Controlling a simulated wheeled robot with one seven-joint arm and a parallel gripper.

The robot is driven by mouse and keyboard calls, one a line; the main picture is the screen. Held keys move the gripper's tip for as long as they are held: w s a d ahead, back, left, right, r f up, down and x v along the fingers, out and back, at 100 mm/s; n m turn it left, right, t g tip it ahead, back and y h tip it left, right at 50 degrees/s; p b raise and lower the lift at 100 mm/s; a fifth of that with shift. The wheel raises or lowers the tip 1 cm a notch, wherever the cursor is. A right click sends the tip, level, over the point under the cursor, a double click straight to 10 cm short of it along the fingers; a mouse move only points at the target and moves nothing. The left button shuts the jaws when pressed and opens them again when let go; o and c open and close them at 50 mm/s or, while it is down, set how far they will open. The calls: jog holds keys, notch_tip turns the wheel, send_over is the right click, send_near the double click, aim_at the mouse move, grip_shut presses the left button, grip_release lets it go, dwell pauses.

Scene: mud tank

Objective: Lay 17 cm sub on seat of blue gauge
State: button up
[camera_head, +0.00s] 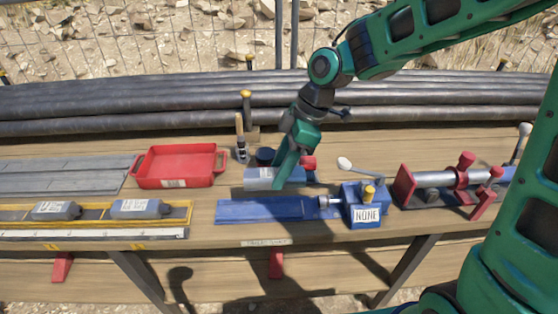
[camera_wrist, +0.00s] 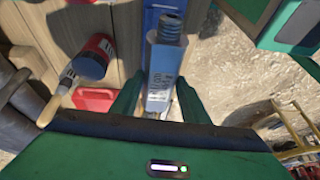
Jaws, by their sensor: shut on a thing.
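The sub is a grey cylinder (camera_head: 259,179) with a label, held level in the head view. My gripper (camera_head: 287,180) is shut on it. In the wrist view the sub (camera_wrist: 160,78) lies between both fingers, its threaded end pointing up the picture. The blue gauge (camera_head: 240,211) is a long blue seat on the bench, with a plunger and a box (camera_head: 367,215) reading "NONE" at its right end. The sub appears just behind the seat in the head view; its height above the bench is unclear. Part of the gauge (camera_wrist: 152,14) shows beyond the sub in the wrist view.
Two grey subs (camera_head: 137,207) lie in a yellow-edged rack at left. A red tray (camera_head: 180,180) stands behind it. A brush (camera_head: 240,146) and a red-and-dark can (camera_wrist: 93,57) are near my gripper. A red clamp fixture (camera_head: 466,170) stands at right. Pipes (camera_head: 120,110) run along the back.

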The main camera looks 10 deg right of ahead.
jog(key=shift+f, duration=4.1)
jog(key=shift+d+f, duration=0.1)
jog(key=shift+f, duration=0.35)
jog(key=o, duration=1.5)
jog(key=shift+c, duration=0.2)
jog(key=shift+o, duration=0.6)
jog(key=shift+o, duration=1)
